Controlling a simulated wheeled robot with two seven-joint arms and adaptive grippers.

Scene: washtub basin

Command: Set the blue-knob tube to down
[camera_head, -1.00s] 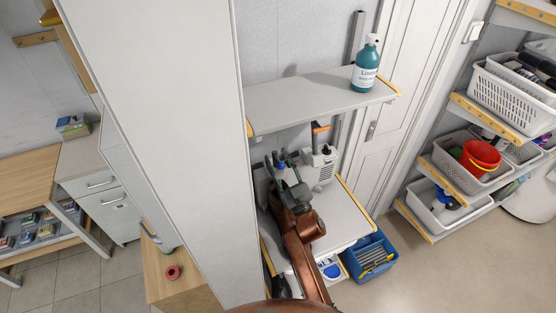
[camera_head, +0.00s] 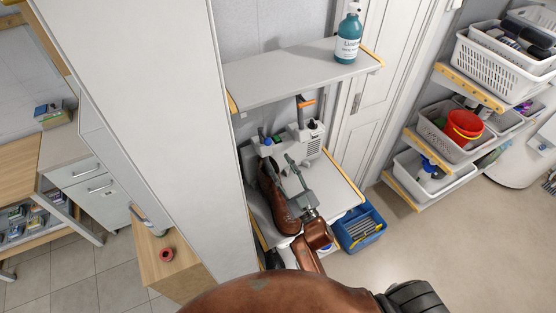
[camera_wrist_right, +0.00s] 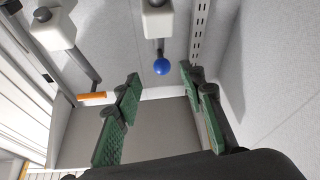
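The blue knob (camera_wrist_right: 161,66) sits at the end of a short dark rod below a white block (camera_wrist_right: 158,20) in the right wrist view. It is small in the head view (camera_head: 267,141), at the left of the white device (camera_head: 305,140) on the lower shelf; the tube's exact angle is hard to tell there. My right gripper (camera_wrist_right: 163,100) is open and empty, its green-padded fingers apart. The knob shows in the gap between them, farther off and apparently untouched. In the head view the right gripper (camera_head: 293,166) is over the lower shelf, in front of the device. My left gripper is out of view.
An orange-tipped tube (camera_head: 305,103) stands raised on the device; it also shows in the wrist view (camera_wrist_right: 92,96). A brown boot-like shape (camera_head: 280,205) is left of my gripper. An upper shelf (camera_head: 300,72) with a teal bottle (camera_head: 348,38) overhangs the back. A tall grey panel (camera_head: 150,130) stands left.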

